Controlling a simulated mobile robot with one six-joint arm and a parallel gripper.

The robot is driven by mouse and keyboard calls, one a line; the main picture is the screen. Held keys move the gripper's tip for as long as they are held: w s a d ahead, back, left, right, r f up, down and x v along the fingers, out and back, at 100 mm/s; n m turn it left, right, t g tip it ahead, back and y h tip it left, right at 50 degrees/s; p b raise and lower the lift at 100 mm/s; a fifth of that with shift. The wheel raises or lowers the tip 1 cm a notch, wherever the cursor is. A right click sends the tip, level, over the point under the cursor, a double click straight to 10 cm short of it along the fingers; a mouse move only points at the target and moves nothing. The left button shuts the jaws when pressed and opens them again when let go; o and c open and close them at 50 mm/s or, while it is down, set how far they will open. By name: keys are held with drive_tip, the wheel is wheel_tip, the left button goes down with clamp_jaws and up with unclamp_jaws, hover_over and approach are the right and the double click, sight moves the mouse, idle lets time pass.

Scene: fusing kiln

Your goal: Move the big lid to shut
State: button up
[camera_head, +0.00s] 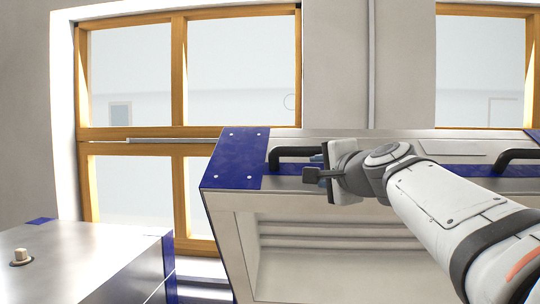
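The big lid (234,184) of the kiln is raised and tilted, with blue corners, a pale metal rim and a grooved inner face. It has a black handle (288,153) at the left and another black handle (518,155) at the right. My gripper (314,169) is at the right end of the left handle, coming in from the right. Its fingers look close around or beside the bar. The gripper body hides part of the handle, so I cannot tell whether the fingers grip it.
A metal box (85,262) with blue edges and a small knob (21,257) stands at the lower left. Behind are wood-framed windows (180,75) and a pale wall (335,60) with a vertical pipe (371,60). The kiln's lower body is not clearly in view.

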sight(309, 151)
drive_tip(key=r, duration=0.1)
drive_tip(key=r+m, duration=0.1)
drive_tip(key=w+d+r+t, duration=0.1)
drive_tip(key=shift+r, duration=0.2)
drive_tip(key=p+x, duration=0.1)
drive_tip(key=x, duration=0.5)
drive_tip(key=shift+r, duration=0.1)
drive_tip(key=shift+w+a, duration=0.15)
drive_tip(key=shift+w, duration=0.55)
drive_tip(key=shift+c, duration=0.4)
clamp_jaws()
